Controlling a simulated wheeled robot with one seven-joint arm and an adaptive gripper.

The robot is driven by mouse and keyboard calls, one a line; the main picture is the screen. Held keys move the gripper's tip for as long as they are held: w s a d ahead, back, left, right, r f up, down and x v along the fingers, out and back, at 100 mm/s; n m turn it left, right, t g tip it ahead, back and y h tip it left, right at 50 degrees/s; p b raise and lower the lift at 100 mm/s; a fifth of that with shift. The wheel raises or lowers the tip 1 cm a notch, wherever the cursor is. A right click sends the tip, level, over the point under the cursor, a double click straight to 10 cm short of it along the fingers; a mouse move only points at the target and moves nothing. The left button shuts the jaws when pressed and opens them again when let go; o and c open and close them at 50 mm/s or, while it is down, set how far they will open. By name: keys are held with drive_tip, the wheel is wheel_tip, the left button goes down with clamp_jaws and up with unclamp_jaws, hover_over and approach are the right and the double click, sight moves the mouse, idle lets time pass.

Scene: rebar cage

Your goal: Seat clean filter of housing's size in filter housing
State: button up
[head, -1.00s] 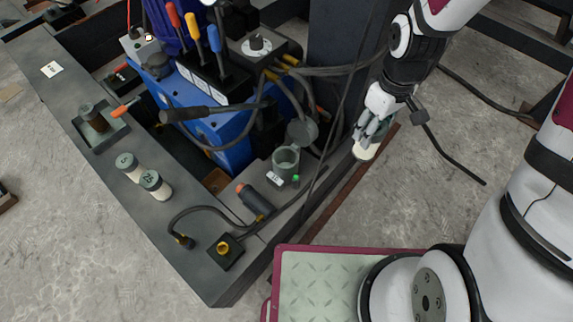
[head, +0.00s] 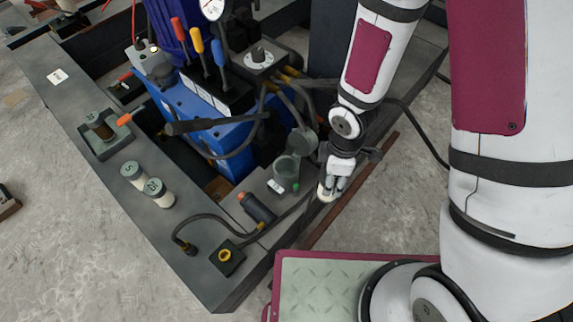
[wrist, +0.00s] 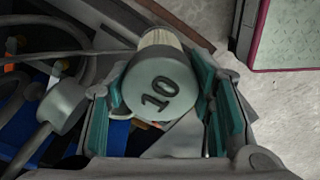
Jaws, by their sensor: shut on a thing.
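My gripper (head: 334,180) is shut on a pale filter (head: 325,195) with a grey-green cap. In the wrist view the cap of this filter (wrist: 158,92) reads 10 and sits between the teal finger pads of my gripper (wrist: 160,108). The filter housing (head: 286,170), a grey-green cup, stands open just left of my gripper, with its round lid (head: 304,140) swung up behind. The held filter is outside the cup, to its right. Two more pale filters, one marked 5 (head: 133,173) and one apparently 25 (head: 158,191), stand on the grey beam.
A blue power unit (head: 205,110) with levers and hoses is behind the housing. A black-and-orange tool (head: 257,208) and a yellow-ringed block (head: 227,256) are in front of it.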

drive_tip(key=w+a+b, duration=0.2)
drive_tip(key=w+a, duration=0.7)
drive_tip(key=a, duration=0.2)
drive_tip(key=shift+w+a+f+b, duration=0.15)
drive_tip(key=shift+f+b, duration=0.3)
drive_tip(key=shift+f, duration=0.7)
drive_tip(key=shift+a+f+b, duration=0.2)
drive_tip(key=shift+f+b, duration=0.2)
drive_tip(key=shift+f, duration=0.8)
drive_tip(key=shift+w+a+f+b, duration=0.15)
drive_tip(key=shift+f+b, duration=0.3)
drive_tip(key=shift+f, duration=0.7)
drive_tip(key=shift+s, duration=0.1)
drive_tip(key=shift+f+b, duration=0.45)
drive_tip(key=shift+f, duration=0.1)
drive_tip(key=shift+f, duration=0.1)
drive_tip(key=o, duration=1.3)
drive_tip(key=shift+o, duration=0.2)
